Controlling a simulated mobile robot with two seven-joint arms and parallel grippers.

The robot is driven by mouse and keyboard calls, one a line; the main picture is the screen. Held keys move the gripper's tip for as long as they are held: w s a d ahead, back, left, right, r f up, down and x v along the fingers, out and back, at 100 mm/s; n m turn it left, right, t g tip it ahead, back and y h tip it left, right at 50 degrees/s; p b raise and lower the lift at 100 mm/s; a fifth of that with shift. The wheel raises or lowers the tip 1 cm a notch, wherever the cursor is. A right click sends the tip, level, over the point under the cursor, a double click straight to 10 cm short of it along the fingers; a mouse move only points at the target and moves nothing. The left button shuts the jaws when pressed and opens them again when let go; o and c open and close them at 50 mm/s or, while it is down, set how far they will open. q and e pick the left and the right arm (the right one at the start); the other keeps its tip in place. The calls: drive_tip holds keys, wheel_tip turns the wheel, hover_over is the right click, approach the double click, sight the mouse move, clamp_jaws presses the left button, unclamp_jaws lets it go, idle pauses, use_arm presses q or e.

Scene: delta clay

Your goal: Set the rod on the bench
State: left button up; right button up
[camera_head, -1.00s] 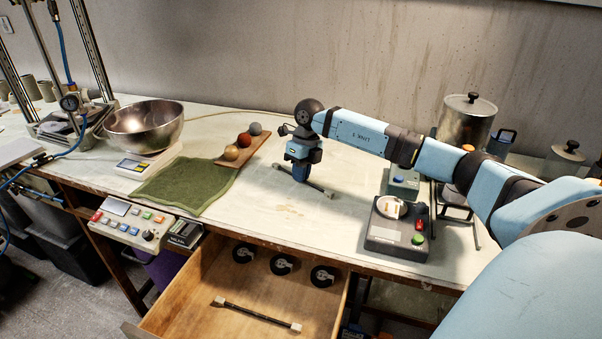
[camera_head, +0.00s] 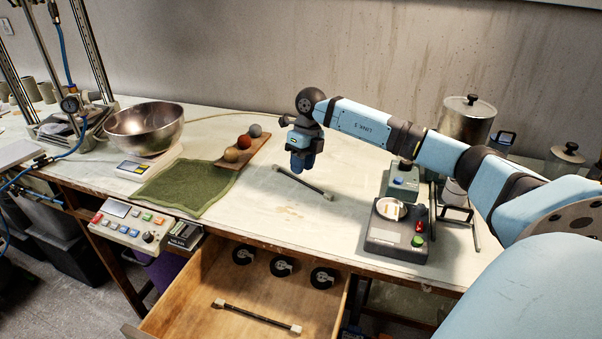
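A dark rod (camera_head: 304,184) with pale end caps lies on the bench (camera_head: 240,210), right of the green cloth. A second, similar rod (camera_head: 256,316) lies in the open wooden drawer (camera_head: 205,290) below the bench. My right gripper (camera_head: 301,170) points down just above the bench rod and looks apart from it. Its fingers are small and dark here, and I cannot tell whether they are open or shut. My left gripper is not in view.
A wooden strip with several balls (camera_head: 231,156) and a green towel (camera_head: 185,188) lie to the left. A metal bowl (camera_head: 144,128) stands further left. A device with buttons (camera_head: 398,230) stands to the right. Several black round discs (camera_head: 283,265) sit in the drawer.

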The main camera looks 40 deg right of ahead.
wheel_tip(320, 180, up, 9)
drive_tip(key=d, duration=0.1)
drive_tip(key=shift+d, duration=0.35)
drive_tip(key=shift+w+f, duration=0.1)
